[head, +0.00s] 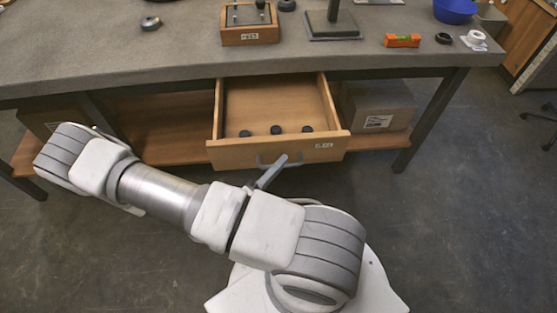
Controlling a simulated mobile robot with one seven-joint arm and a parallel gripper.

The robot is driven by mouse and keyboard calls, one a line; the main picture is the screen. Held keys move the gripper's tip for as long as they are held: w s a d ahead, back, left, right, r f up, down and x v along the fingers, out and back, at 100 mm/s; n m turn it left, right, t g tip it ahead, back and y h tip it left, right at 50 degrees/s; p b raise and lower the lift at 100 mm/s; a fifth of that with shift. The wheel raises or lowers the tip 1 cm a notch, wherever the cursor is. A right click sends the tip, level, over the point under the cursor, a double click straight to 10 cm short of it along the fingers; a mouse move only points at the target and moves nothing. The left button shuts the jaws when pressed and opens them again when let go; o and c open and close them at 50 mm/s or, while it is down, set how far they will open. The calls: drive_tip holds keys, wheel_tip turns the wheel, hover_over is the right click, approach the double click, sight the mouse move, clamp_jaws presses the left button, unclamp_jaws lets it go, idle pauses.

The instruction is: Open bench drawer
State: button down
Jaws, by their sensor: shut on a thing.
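The wooden bench drawer (277,153) is pulled out from under the grey-topped bench (180,62), so its inside shows. Several small dark round parts lie in it near the front. A grey bar handle (295,164) is on the drawer front. My gripper (281,160) shows only in part as a grey finger at the handle, shut on it. The rest of my gripper is hidden behind my white and grey arm.
A cardboard box (378,106) sits on the lower shelf right of the drawer. The bench leg (429,120) stands farther right.

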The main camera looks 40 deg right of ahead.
drive_tip(key=c, duration=0.9)
unclamp_jaws()
drive_tip(key=p+v, duration=0.1)
drive_tip(key=v, duration=1.6)
drive_tip(key=shift+a, duration=0.2)
